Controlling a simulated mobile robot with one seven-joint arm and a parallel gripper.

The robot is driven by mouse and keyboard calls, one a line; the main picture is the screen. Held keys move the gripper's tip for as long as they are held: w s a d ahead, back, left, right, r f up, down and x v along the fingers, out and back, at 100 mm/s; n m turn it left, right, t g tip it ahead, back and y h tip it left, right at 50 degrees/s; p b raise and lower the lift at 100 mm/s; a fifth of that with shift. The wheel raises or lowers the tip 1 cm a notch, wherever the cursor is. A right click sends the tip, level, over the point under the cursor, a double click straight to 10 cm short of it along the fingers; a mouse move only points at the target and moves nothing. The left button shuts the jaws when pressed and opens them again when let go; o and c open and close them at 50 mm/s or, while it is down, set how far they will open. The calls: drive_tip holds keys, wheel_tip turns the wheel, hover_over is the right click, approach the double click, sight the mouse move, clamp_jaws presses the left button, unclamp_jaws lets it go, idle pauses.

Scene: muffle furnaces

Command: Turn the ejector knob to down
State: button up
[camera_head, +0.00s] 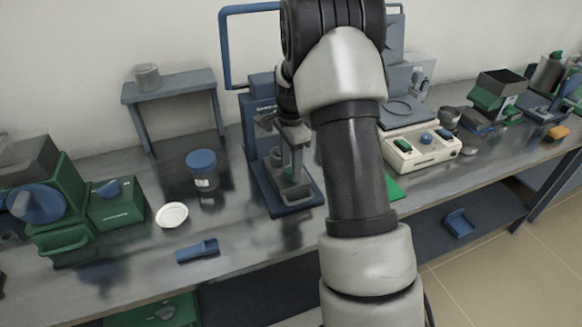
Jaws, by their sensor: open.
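My arm reaches up the middle of the camera_head view and bends down to my gripper (284,142), which is open and empty at the front of a blue upright machine (262,120). The grey fingers overlap the machine's grey parts, so I cannot tell whether they touch. No part is clearly recognisable as the ejector knob; it may be hidden behind my gripper or arm. Another blue knob (427,137) sits on a cream control box (421,150) to the right, and a blue lever (108,188) sits on a green machine (116,207) at the left.
A blue-lidded jar (202,162), a white dish (172,215) and a blue scoop (197,251) are on the dark bench (240,235) left of the blue machine. A small grey stand (172,88) is behind. More equipment is at the right. The bench front is fairly clear.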

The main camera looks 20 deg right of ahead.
drive_tip(key=shift+f, duration=0.35)
drive_tip(key=c, duration=1.1)
drive_tip(key=shift+o, duration=0.2)
